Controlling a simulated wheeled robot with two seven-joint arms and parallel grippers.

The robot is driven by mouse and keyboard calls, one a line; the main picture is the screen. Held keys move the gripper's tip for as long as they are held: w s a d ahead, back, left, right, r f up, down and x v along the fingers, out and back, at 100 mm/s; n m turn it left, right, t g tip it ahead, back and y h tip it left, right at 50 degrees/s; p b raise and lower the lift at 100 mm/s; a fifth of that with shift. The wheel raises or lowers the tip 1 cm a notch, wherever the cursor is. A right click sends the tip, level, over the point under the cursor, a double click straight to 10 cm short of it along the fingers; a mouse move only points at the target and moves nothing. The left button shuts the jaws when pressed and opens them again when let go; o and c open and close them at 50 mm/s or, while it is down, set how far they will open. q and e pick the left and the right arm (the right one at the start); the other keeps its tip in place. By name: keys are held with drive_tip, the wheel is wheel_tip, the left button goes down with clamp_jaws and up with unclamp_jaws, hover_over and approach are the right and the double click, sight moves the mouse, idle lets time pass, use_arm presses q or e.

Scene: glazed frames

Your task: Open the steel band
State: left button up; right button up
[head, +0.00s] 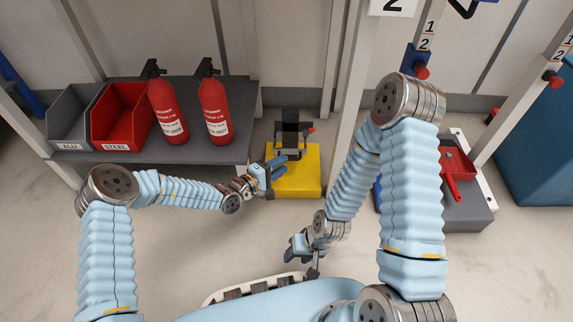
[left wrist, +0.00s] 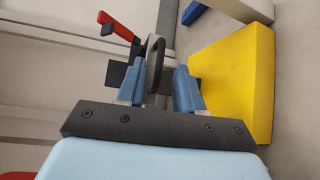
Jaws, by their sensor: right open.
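A dark device (head: 291,135) with a small red lever stands at the back of a yellow block (head: 308,184). My left gripper (head: 271,178) is at the block's left edge, just in front of the device. In the left wrist view its two blue fingers (left wrist: 160,90) are apart, with a black loop-shaped handle (left wrist: 154,62) showing between or just beyond them; contact is not clear. The red lever (left wrist: 120,26) shows farther up. My right gripper (head: 303,258) is open and empty, low near my base. I cannot tell which part is the steel band.
A grey shelf (head: 215,150) at left holds a grey ALU bin (head: 70,125), a red STEEL bin (head: 119,115) and two fire extinguishers (head: 167,108). A grey box (head: 465,207) with a red handled part (head: 458,168) stands right, partly behind my right arm. A post (head: 345,70) rises behind.

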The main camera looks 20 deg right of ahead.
sight(290, 151)
use_arm(q)
drive_tip(key=shift+b+x, duration=0.3)
drive_tip(key=shift+x, duration=1.35)
drive_tip(key=shift+c, duration=0.5)
clamp_jaws()
